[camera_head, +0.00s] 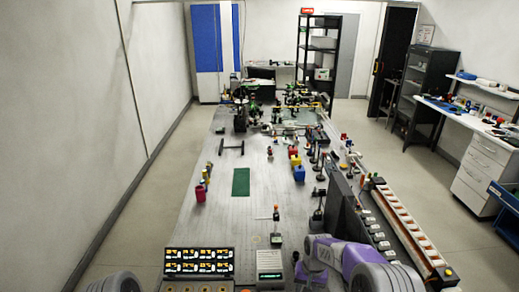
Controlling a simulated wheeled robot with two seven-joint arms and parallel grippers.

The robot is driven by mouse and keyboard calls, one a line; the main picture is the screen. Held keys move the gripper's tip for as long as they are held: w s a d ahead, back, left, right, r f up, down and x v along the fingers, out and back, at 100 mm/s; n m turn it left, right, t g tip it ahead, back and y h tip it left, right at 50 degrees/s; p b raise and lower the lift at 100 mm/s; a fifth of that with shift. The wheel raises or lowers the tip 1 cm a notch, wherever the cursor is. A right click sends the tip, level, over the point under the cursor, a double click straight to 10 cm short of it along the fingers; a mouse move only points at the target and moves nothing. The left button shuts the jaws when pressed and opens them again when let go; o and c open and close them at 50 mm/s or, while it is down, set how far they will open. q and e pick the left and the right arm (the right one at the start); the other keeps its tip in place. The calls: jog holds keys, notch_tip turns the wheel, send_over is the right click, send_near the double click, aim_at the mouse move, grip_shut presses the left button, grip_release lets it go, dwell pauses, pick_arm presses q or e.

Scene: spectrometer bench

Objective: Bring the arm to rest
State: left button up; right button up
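My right arm (352,256), purple and grey, comes in at the bottom right and bends left over the near end of the long bench (222,215). A dark grey part (309,276) hangs below its left end and may be the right gripper. Its fingers cannot be made out, nor whether it holds anything. A ribbed grey part of my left arm (116,283) shows at the bottom left edge. My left gripper is out of the picture.
A lit display panel (198,262) and a pale instrument box (270,264) stand at the near edge. A dark upright panel (341,208) is just beyond my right arm. A green mat (241,182) lies mid-bench, with a red container (200,194) to its left and a blue one (299,174) to its right.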

jog(key=shift+y, duration=0.4)
jog(key=s+f, duration=0.1)
jog(key=f, duration=0.1)
jog(key=s+f, duration=0.1)
jog(key=f, duration=0.1)
jog(key=s+f, duration=0.1)
jog(key=f, duration=0.1)
jog(key=shift+a, duration=0.3)
jog(key=s+a+f+y, duration=0.15)
jog(key=s+f, duration=0.35)
jog(key=s, duration=0.7)
jog(key=s+a+f+y, duration=0.1)
jog(key=s+a+f, duration=0.3)
jog(key=s, duration=0.7)
pick_arm(q)
notch_tip(320, 180, down, 14)
jog(key=b, duration=1.3)
jog(key=shift+r+b, duration=0.15)
jog(key=shift+b, duration=0.25)
pick_arm(e)
notch_tip(320, 180, down, 15)
jog(key=shift+s+d+t, duration=0.2)
jog(key=shift+d+t, duration=0.15)
jog(key=shift+t, duration=0.05)
pick_arm(q)
jog(key=shift+c, duration=1.2)
jog(key=shift+d, duration=0.15)
pick_arm(e)
jog(key=shift+d+m, duration=0.15)
jog(key=shift+m, duration=0.15)
